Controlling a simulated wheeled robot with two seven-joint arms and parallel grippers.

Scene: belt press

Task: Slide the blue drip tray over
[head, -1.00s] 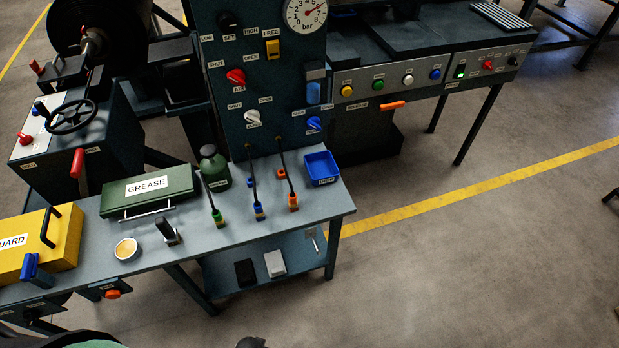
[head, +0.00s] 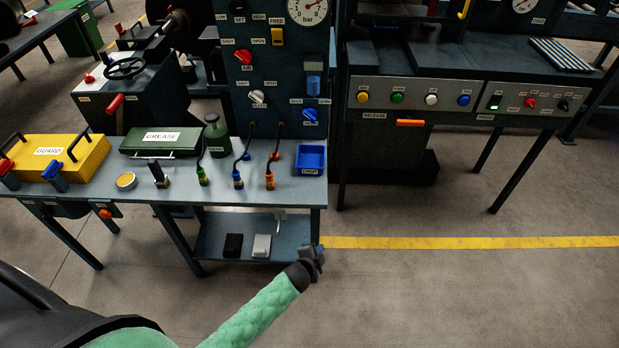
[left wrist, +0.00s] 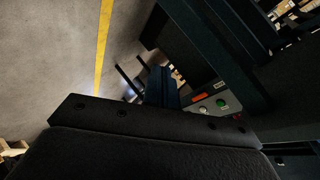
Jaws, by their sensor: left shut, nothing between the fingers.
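The blue drip tray (head: 311,158) is a small open box with a label on its front. It sits at the right end of the grey bench (head: 290,190), near the right edge. My left gripper (head: 317,262) is shut and empty. In the head view it shows in front of the bench's right leg, lower than the tray and apart from it. The left wrist view shows floor, the yellow line and part of a machine; the tray is not seen there. My right gripper is not in view.
Hoses with coloured ends (head: 237,180) stand left of the tray. A green grease box (head: 160,142) and yellow guard (head: 55,158) are further left. A panel with knobs (head: 268,80) rises behind. A press table (head: 450,100) stands to the right. Floor in front is clear.

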